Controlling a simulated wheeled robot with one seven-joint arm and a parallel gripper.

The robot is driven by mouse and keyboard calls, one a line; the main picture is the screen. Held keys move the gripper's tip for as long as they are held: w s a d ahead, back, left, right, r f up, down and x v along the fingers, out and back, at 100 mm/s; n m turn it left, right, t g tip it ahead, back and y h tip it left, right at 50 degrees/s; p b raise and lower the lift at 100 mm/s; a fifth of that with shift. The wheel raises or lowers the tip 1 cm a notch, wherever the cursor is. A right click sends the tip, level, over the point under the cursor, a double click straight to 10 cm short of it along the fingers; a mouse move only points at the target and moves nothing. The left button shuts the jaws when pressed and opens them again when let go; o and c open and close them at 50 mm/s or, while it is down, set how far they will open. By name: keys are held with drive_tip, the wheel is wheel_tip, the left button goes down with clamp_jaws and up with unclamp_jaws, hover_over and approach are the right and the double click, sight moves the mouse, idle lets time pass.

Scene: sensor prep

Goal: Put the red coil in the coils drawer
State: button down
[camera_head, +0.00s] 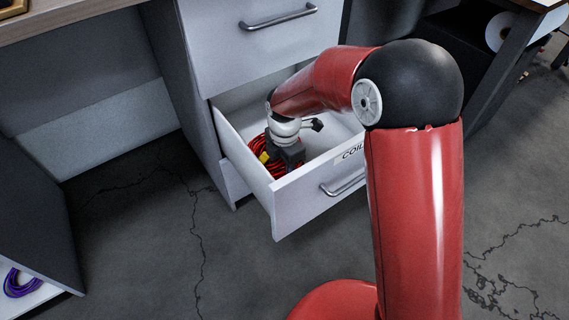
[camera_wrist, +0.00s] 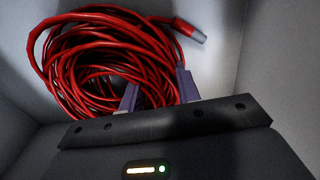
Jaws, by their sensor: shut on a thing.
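The red coil (camera_wrist: 100,62) is a bundle of looped red cable with a grey plug end. In the wrist view it lies inside the white drawer, against the drawer's inner walls. My gripper (camera_wrist: 158,88) is shut on the near side of the coil, its fingertips among the loops. In the head view the red coil (camera_head: 260,146) shows at the left inside the open drawer (camera_head: 300,200), partly hidden by my gripper. The drawer's front carries a label beginning "COIL", the rest of it hidden by my arm. Whether the coil touches the drawer floor is hard to tell.
A closed drawer (camera_head: 215,50) with a metal handle sits just above the open one. A purple coil (camera_head: 20,284) lies on a low shelf at the lower left. A white roll (camera_head: 498,32) is at the upper right. The cracked floor in front is clear.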

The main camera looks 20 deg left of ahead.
drive_tip(key=c, duration=1)
unclamp_jaws()
wheel_tip(320, 180, up, 12)
drive_tip(key=shift+r+p, duration=0.1)
drive_tip(key=shift+p, duration=0.75)
